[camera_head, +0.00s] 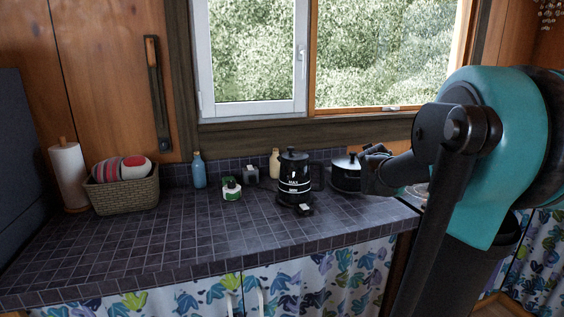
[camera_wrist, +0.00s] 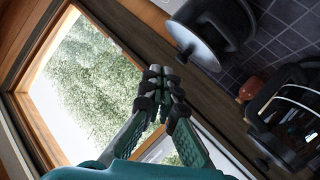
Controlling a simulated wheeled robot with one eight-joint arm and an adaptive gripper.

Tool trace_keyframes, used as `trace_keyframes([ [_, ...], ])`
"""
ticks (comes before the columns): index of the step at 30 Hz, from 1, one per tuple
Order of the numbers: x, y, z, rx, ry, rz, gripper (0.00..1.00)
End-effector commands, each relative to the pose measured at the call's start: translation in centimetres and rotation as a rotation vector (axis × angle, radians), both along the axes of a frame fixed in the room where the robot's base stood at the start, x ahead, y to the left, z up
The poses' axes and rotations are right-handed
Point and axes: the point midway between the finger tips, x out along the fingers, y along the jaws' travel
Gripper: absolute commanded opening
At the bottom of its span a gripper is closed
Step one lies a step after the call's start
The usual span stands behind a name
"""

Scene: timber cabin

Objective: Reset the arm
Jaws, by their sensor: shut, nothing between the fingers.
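My arm reaches in from the right in the head view, and my gripper (camera_head: 376,178) is at its end, above the right part of the counter. In the wrist view my gripper (camera_wrist: 162,92) shows with its fingertips together and nothing between them. It is in front of the window, apart from the things on the counter. In the head view the gripper partly covers the black pot (camera_head: 345,173), so whether there is a gap between them is hard to tell there.
The dark tiled counter (camera_head: 150,240) holds a black kettle (camera_head: 293,180), a green-and-white bottle (camera_head: 231,190), a blue bottle (camera_head: 198,170), a wicker basket (camera_head: 125,192) and a paper roll (camera_head: 69,175). A window (camera_head: 250,60) is behind. The counter's front left is clear.

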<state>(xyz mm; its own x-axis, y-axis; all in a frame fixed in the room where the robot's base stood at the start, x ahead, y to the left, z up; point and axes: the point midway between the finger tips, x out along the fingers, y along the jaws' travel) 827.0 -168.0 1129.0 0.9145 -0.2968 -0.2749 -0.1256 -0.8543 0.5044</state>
Motion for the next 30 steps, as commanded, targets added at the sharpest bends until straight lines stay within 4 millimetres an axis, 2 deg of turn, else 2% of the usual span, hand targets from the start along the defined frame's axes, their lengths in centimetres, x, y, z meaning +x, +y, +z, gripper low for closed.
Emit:
trace_keyframes([
  [1, -2.3, 0.6, -2.8, 0.05, 0.054, -0.021, 0.0],
  [6, -9.9, 3.0, -11.5, 0.211, 0.248, -0.08, 0.0],
  [8, -12.7, 4.1, -14.4, 0.263, 0.318, -0.093, 0.0],
  [12, -19.6, 6.9, -20.6, 0.376, 0.484, -0.109, 0.0],
  [15, -24.5, 8.9, -24.3, 0.445, 0.598, -0.112, 0.0],
  [18, -28.6, 10.7, -27.0, 0.498, 0.694, -0.107, 0.0],
  [21, -31.6, 11.9, -28.8, 0.532, 0.764, -0.102, 0.0],
  [25, -33.5, 12.7, -29.8, 0.555, 0.809, -0.097, 0.0],
  [30, -33.9, 12.8, -30.0, 0.56, 0.819, -0.097, 0.0],
])
